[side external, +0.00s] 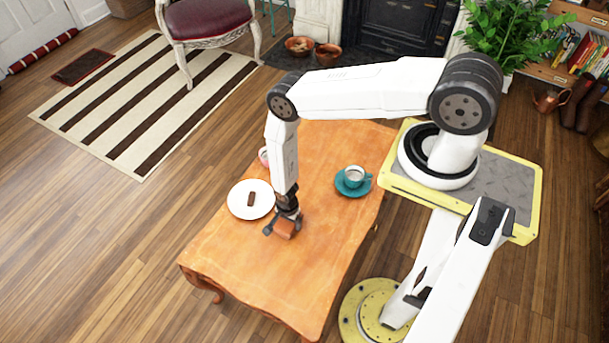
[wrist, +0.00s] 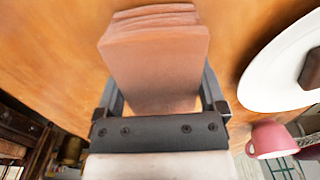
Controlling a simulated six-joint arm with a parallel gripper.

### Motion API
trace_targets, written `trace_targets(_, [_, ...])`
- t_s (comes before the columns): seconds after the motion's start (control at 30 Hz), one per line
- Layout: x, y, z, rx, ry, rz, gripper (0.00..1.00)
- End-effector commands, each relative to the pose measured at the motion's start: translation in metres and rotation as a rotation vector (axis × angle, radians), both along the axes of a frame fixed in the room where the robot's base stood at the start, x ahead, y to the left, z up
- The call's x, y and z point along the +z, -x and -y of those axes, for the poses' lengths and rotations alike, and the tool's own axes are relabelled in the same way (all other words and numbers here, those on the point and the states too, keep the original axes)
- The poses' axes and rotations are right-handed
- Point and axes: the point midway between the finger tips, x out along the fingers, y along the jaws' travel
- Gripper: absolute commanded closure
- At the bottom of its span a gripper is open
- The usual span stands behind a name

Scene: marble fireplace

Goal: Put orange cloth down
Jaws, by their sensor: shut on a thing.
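The orange cloth (side external: 284,230) is a folded, brownish-orange block with several stacked layers. My gripper (side external: 283,219) is over the front half of the wooden table and is shut on the cloth. In the wrist view the cloth (wrist: 155,58) lies between the two fingers and sticks out past them toward the table top. I cannot tell whether the cloth touches the table. The orange wooden table (side external: 250,270) is under the gripper, and its near end is bare.
A white plate (side external: 235,193) with a brown bar (side external: 251,199) is just left of my gripper. A teal cup (side external: 353,175) on a saucer stands to the right. A pink cup (side external: 263,155) is partly hidden behind my arm. The table's front part is clear.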

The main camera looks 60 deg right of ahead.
Motion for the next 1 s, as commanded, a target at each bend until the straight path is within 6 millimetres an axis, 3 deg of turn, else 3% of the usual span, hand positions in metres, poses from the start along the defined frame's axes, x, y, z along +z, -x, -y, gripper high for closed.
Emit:
trace_targets(0.3, [-0.003, 0.000, 0.000, 0.000, 0.000, -0.001, 0.74])
trace_targets(0.33, [-0.003, 0.000, 0.000, 0.000, 0.000, -0.001, 0.04])
trace_targets(0.37, [-0.003, 0.000, 0.000, 0.000, 0.000, -0.001, 0.00])
trace_targets(0.77, [0.000, 0.000, 0.000, 0.000, 0.000, 0.000, 0.00])
trace_targets(1.0, [0.012, -0.001, 0.000, 0.001, 0.001, 0.001, 0.00])
